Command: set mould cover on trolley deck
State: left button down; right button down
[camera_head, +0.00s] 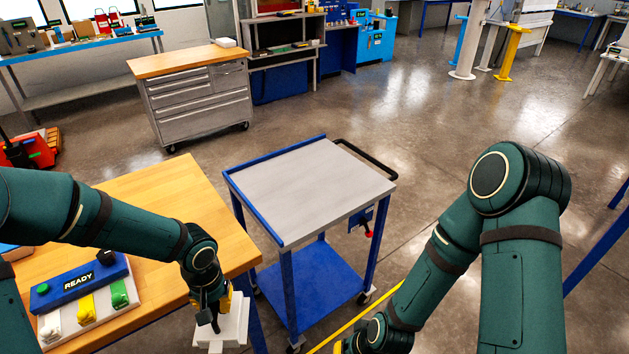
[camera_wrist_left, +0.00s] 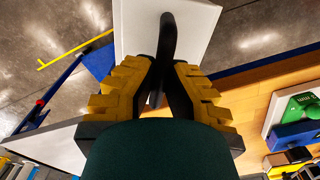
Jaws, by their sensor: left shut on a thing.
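The mould cover (camera_head: 235,328) is a white block with a black handle (camera_wrist_left: 167,38); it also shows in the left wrist view (camera_wrist_left: 130,22). My left gripper (camera_head: 213,303) has its yellow-padded fingers shut on that handle and holds the cover off the near edge of the wooden table. The trolley deck (camera_head: 305,190) is a bare grey top with blue edging, up and right of the cover and apart from it. My right gripper (camera_head: 345,346) barely shows at the bottom edge; its fingers are mostly hidden.
The wooden table (camera_head: 150,215) carries a blue READY panel (camera_head: 80,284) with coloured pieces in front. The trolley has a black push handle (camera_head: 368,158) and a blue lower shelf (camera_head: 312,285). A drawer cabinet (camera_head: 200,100) stands behind. Open floor lies right.

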aim_at(317, 187)
jog(key=i+l, duration=0.1)
jog(key=l, duration=0.25)
jog(key=i+l, duration=0.15)
jog(key=l, duration=0.25)
jog(key=i+l, duration=0.1)
jog(key=l, duration=0.25)
jog(key=i+l, duration=0.15)
jog(key=l, duration=0.2)
jog(key=i+l, duration=0.15)
jog(key=i, duration=0.4)
jog(key=i+l, duration=0.2)
jog(key=i, duration=0.35)
